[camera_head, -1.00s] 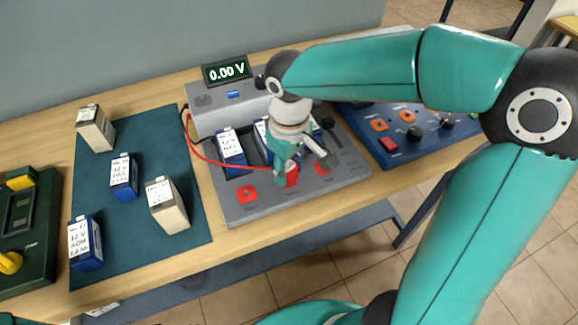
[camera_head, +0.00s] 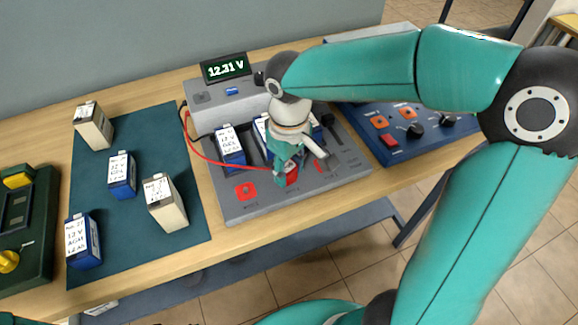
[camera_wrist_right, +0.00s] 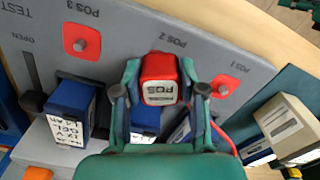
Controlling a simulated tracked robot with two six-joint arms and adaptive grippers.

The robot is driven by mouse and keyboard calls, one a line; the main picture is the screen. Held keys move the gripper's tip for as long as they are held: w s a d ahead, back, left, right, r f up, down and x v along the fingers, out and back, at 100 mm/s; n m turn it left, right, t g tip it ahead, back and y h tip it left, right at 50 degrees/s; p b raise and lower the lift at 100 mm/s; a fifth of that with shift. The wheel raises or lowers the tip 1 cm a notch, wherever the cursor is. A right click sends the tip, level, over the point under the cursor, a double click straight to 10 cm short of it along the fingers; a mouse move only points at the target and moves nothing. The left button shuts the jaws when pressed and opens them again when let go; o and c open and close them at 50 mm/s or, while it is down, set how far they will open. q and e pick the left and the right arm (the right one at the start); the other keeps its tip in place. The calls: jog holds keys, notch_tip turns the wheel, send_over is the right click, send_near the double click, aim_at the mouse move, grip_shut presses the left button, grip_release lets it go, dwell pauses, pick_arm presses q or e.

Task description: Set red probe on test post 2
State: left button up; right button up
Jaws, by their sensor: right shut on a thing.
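My right gripper (camera_head: 287,174) is shut on the red probe (camera_head: 292,178), low over the front of the grey test station (camera_head: 232,212). In the right wrist view the red probe (camera_wrist_right: 159,82) sits between the two fingers, beside the POS 2 label (camera_wrist_right: 172,42). The probe covers test post 2, so the contact itself is hidden. Post 1 on its red pad (camera_head: 245,190) and post 3 (camera_wrist_right: 82,42) are bare. A red lead (camera_head: 215,161) runs from the station's left side to the probe. The display (camera_head: 226,68) reads 12.31 V. My left gripper is not in view.
Batteries, including a blue one (camera_head: 229,148), stand in the station behind the posts. Several blue and cream batteries stand on the dark mat (camera_head: 150,245) at left. A blue panel with knobs (camera_head: 405,152) is right of the station. A green device (camera_head: 40,235) is at far left.

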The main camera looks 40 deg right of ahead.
aim_at(289, 167)
jog(key=o, duration=0.9)
notch_tip(289, 167, up, 11)
jog(key=p, duration=0.9)
